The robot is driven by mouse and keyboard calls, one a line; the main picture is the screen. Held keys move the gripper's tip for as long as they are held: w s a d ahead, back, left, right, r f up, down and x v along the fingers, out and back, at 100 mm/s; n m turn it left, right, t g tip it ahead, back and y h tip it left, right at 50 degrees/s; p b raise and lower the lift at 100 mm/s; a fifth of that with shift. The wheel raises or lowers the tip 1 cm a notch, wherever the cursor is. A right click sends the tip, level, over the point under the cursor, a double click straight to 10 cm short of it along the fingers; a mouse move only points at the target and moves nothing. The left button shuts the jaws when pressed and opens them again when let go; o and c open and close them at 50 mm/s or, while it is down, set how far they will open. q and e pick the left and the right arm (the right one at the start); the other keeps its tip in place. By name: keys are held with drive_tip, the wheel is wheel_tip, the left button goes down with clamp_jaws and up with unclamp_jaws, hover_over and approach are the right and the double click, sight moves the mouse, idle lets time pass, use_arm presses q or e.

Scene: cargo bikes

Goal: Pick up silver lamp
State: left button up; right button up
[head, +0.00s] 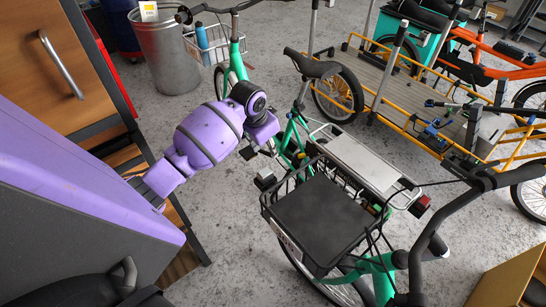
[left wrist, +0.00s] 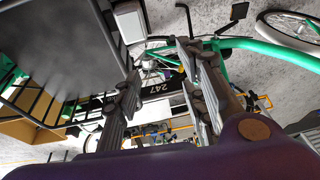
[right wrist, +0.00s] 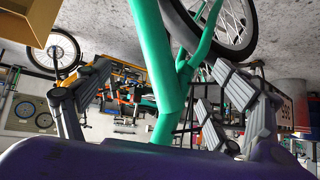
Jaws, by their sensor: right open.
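A small silver-grey boxy piece, which looks like the silver lamp (head: 265,178), is by the upper left corner of the green bike's front basket (head: 268,212). A pale square face beside the dark basket in the left wrist view may be the same lamp (left wrist: 130,22). My left gripper (head: 262,148) is just above it in the head view, partly hidden by its purple wrist. In the left wrist view its fingers (left wrist: 160,85) are apart with nothing held. My right gripper (right wrist: 145,105) is open; a green bike tube (right wrist: 165,70) shows between its fingers. I cannot tell how close it is.
The green bike's handlebar (head: 430,240) and rear rack (head: 360,160) crowd the basket. A wooden drawer cabinet (head: 45,75) stands at the left, a metal bin (head: 168,52) behind. An orange cargo bike (head: 500,68) is at the back right.

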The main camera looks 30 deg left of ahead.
sight(265, 172)
use_arm(q)
drive_tip(key=s+f+g, duration=0.2)
drive_tip(key=s, duration=0.1)
drive_tip(key=shift+s, duration=0.2)
drive_tip(key=shift+s+d+f, duration=0.3)
drive_tip(key=shift+s+f, duration=0.55)
drive_tip(key=f, duration=0.1)
drive_tip(key=w+f, duration=0.1)
drive_tip(key=f, duration=0.3)
drive_tip(key=shift+w+d+f, duration=0.1)
drive_tip(key=shift+w+d, duration=0.05)
drive_tip(key=shift+d, duration=0.1)
drive_tip(key=shift+w, duration=0.1)
drive_tip(key=shift+c, duration=0.4)
drive_tip(key=c, duration=0.6)
drive_tip(key=shift+c, duration=1.4)
use_arm(e)
drive_tip(key=shift+s+d+f+g, duration=0.15)
drive_tip(key=shift+s+f, duration=0.25)
drive_tip(key=shift+s, duration=0.2)
drive_tip(key=shift+s+d+f+g, duration=0.15)
drive_tip(key=shift+s+f, duration=0.25)
drive_tip(key=shift+s, duration=0.2)
